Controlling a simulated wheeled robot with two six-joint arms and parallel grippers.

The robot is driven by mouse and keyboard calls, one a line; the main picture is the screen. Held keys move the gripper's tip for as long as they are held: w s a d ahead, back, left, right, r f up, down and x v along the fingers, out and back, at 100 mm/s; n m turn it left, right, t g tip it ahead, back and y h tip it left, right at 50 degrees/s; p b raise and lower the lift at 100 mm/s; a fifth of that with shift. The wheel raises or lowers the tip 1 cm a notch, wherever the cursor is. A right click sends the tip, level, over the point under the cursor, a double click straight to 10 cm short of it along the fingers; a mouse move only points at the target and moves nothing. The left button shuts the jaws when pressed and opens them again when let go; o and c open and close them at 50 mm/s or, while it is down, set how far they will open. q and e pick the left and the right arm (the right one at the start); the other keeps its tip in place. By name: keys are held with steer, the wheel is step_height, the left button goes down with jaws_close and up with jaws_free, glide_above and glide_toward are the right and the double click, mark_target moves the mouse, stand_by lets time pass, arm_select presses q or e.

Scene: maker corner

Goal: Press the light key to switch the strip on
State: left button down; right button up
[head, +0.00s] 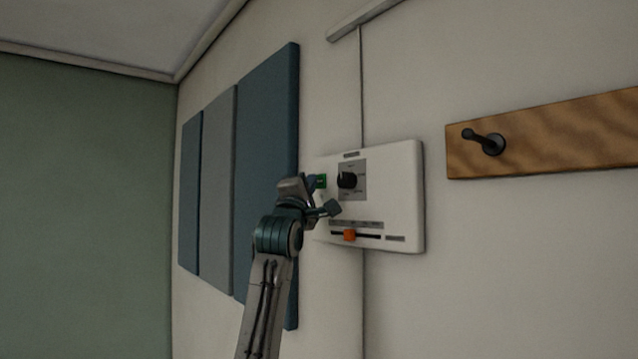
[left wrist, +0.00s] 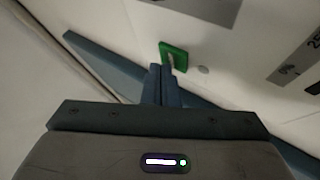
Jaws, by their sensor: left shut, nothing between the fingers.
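The light key is a small green rocker (head: 321,181) at the left side of a white wall panel (head: 405,190). In the left wrist view the green key (left wrist: 180,52) has a pale mark on it. My left gripper (head: 314,184) is shut and empty, with its fingertips (left wrist: 161,70) right at the key's lower edge. I cannot tell whether they touch it. The gripper hides part of the key in the head view. A pale strip (head: 362,20) runs along the wall above the panel and shows no clear glow. My right gripper is out of view.
The panel also carries a black knob (head: 347,180) and an orange slider (head: 349,235). Blue and grey wall boards (head: 268,150) stand close left of the arm. A wooden rail (head: 560,130) with a black peg (head: 490,142) is at the right.

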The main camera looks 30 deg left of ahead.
arm_select(q)
steer(key=shift+w+d, duration=0.1)
steer(key=shift+w, duration=0.15)
stand_by(0.4)
steer(key=shift+s+a+b, duration=0.2)
steer(key=shift+s+b, duration=0.25)
steer(key=shift+s, duration=0.05)
steer(key=shift+s, duration=0.15)
steer(key=s+b, duration=0.1)
steer(key=s+a+b, duration=0.1)
steer(key=s, duration=0.1)
steer(key=s+a+b, duration=0.1)
steer(key=s, duration=0.1)
steer(key=shift+s+a, duration=0.15)
stand_by(0.8)
stand_by(1.1)
